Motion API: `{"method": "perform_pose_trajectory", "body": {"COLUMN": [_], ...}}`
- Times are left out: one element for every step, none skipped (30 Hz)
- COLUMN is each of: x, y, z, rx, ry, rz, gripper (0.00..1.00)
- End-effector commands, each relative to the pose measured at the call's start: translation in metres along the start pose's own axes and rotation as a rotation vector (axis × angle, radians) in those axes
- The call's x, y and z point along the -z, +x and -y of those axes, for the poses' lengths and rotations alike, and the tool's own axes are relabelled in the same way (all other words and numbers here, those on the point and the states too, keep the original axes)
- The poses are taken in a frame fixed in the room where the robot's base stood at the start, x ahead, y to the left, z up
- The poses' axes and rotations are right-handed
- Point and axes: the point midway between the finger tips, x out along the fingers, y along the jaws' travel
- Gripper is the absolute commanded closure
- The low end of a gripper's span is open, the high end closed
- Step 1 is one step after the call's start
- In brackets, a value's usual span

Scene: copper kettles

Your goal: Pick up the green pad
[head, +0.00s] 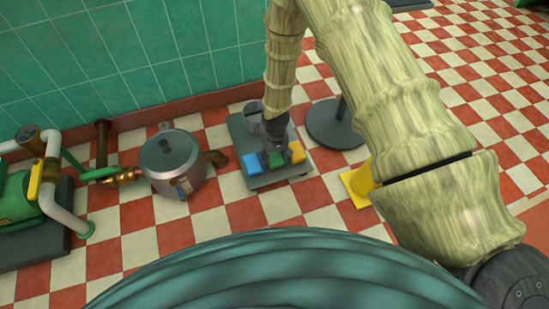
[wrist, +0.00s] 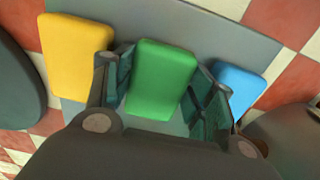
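The green pad (wrist: 160,78) lies on a grey tray (wrist: 225,42) between a yellow pad (wrist: 77,57) on its left and a blue pad (wrist: 240,86) on its right in the wrist view. My gripper (wrist: 163,80) is open, with one finger on each side of the green pad. Grey tray surface shows between the pad and the right finger; I cannot tell whether the left finger touches it. In the head view my gripper (head: 276,155) points down over the tray (head: 282,180) and partly hides the green pad (head: 276,161).
A metal kettle (head: 172,160) stands left of the tray, near green machinery and pipes (head: 40,190). A grey cylinder (head: 253,116) stands at the tray's back. A round dark base (head: 335,128) and a yellow object (head: 358,185) are on the right. Tiled wall (head: 120,55) behind.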

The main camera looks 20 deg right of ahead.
Motion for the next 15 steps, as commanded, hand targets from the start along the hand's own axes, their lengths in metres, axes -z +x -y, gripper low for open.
{"method": "perform_pose_trajectory", "body": {"x": [0.000,0.000,0.000,0.000,0.000,0.000,0.000,0.000,0.000,0.000,0.000,0.000,0.000,0.000,0.000], "y": [0.000,0.000,0.000,0.000,0.000,0.000,0.000,0.000,0.000,-0.001,-0.002,-0.004,-0.005,-0.007,-0.011], "z": [0.000,0.000,0.000,0.000,0.000,0.000,0.000,0.000,0.000,0.000,0.000,0.000,0.000,0.000,0.000], "rx": [0.000,0.000,0.000,0.000,0.000,0.000,0.000,0.000,0.000,0.000,0.000,0.000,0.000,0.000,0.000], "ry": [0.000,0.000,0.000,0.000,0.000,0.000,0.000,0.000,0.000,0.000,0.000,0.000,0.000,0.000,0.000], "rz": [0.000,0.000,0.000,0.000,0.000,0.000,0.000,0.000,0.000,0.000,0.000,0.000,0.000,0.000,0.000], "gripper": [0.65,0.65,0.69,0.69,0.69,0.69,0.69,0.69,0.69,0.69,0.69,0.69,0.69,0.69,0.69]}}
